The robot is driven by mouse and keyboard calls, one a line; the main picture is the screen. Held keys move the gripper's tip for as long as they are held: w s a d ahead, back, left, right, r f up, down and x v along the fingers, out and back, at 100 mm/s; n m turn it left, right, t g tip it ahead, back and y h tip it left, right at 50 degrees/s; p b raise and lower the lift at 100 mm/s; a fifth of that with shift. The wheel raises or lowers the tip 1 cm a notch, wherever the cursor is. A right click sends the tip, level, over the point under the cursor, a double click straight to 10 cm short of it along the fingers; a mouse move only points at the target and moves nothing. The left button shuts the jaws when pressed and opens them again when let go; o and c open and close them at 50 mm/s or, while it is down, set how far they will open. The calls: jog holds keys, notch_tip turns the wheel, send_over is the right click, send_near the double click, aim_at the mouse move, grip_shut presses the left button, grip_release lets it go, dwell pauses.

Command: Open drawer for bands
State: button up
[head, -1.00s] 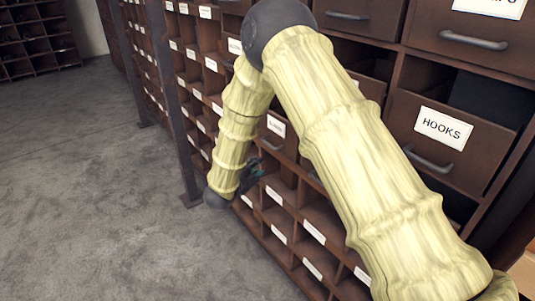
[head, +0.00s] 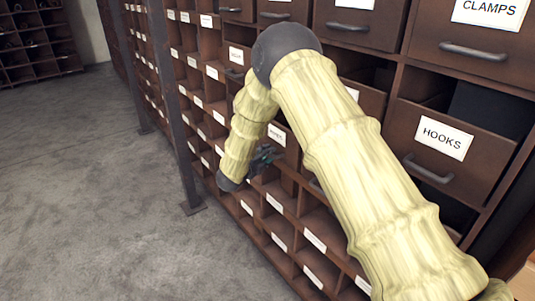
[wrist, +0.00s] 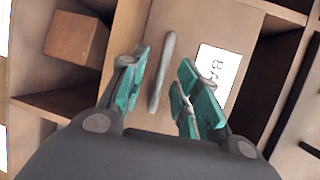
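The bands drawer is a brown drawer front (wrist: 195,35) with a white label reading "BA…" in the wrist view; the rest of the word is hidden by a finger. Its grey bar handle (wrist: 163,72) lies between the teal fingers of my gripper (wrist: 165,90). The fingers are open, one on each side of the handle, with visible gaps; I cannot tell the depth left to it. In the head view my gripper (head: 263,160) is small and dark at the lower edge of a labelled drawer (head: 291,150), partly hidden by my arm.
A drawer labelled HOOKS (head: 432,150) stands pulled out at the right, below a drawer labelled CLAMPS (head: 475,48). Open cubbies surround the bands drawer, one holding a wooden block (wrist: 77,38). A dark metal post (head: 180,120) stands left of my arm. The carpet at left is clear.

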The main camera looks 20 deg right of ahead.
jog(key=shift+w+d, duration=0.3)
jog(key=shift+d, duration=0.05)
grip_shut()
jog(key=shift+a, duration=0.1)
